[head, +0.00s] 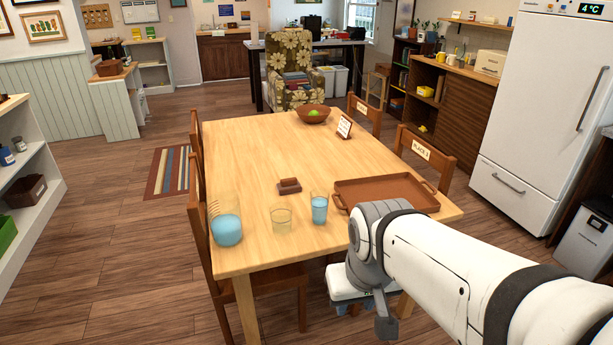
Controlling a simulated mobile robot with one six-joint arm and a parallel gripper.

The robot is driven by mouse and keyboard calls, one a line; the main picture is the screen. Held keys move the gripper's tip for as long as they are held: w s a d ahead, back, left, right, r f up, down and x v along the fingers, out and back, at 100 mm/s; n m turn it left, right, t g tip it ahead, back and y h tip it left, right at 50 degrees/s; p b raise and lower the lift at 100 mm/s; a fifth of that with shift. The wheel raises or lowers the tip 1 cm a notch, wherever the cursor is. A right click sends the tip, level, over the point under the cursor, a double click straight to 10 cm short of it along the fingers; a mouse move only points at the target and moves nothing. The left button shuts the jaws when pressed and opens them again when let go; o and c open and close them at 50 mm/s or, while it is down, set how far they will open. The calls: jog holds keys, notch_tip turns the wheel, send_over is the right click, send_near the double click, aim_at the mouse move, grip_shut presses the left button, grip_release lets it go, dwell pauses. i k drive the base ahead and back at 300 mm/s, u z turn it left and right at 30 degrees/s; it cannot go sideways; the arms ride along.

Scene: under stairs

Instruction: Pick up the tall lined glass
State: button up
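A tall, narrow glass (319,210) stands upright on the wooden table (245,150), partly filled with blue liquid. Lines on it are too small to make out. To its left stands a short, wide glass (281,220) with pale contents. Further left, near the table's left edge, is a wide clear jug (227,230) with blue liquid. My arm reaches in from the lower right. Its dark end, my gripper (386,326), hangs low in front of the table's near edge, apart from all the glasses. Its fingers cannot be told apart.
A brown tray (388,187) lies right of the tall glass. A small brown block (289,186) lies behind the glasses. Chairs stand along both table sides. The table's middle is clear.

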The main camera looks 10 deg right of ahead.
aim_at(319, 197)
jog(key=z, duration=0.65)
jog(key=i, duration=1.2)
jog(key=u, duration=0.9)
